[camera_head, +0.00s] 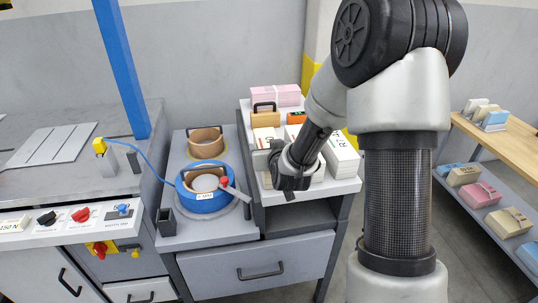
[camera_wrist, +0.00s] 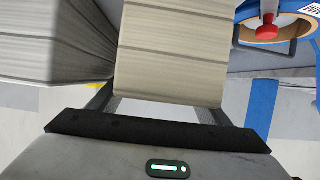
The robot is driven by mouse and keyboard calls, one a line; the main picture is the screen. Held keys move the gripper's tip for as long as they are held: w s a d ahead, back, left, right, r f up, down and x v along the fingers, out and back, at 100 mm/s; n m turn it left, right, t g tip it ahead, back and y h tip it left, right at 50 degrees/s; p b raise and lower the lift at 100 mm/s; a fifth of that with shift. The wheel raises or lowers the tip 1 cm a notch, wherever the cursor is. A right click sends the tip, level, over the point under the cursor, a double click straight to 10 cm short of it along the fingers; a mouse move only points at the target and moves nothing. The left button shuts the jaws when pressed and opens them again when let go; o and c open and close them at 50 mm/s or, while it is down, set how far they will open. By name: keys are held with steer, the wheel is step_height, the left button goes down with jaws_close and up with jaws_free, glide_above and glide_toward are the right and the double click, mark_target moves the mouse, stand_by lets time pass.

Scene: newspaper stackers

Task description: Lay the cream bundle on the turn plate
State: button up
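My gripper (camera_head: 290,180) points down over the front left part of the white cart top. In the wrist view a cream bundle (camera_wrist: 170,55) fills the space between the two dark fingers (camera_wrist: 160,108). I cannot tell whether they press on it or stand just beside it. In the head view my wrist hides most of that bundle; a pale part (camera_head: 261,160) shows at its left. A blue round fixture (camera_head: 208,203) stands left of the cart on a flat grey round plate (camera_head: 238,212); I cannot tell for sure whether this is the turn plate.
A white bundle (camera_wrist: 50,45) stands close to the left of the cream one. More white bundles (camera_head: 342,157), a pink one (camera_head: 275,95) and a tan one (camera_head: 265,118) crowd the cart. A blue post (camera_head: 121,65) rises at the left. A shelf (camera_head: 490,215) with bundles is at the right.

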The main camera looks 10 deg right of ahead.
jaws_close()
steer(key=shift+w+r, duration=0.1)
steer(key=shift+r, duration=0.1)
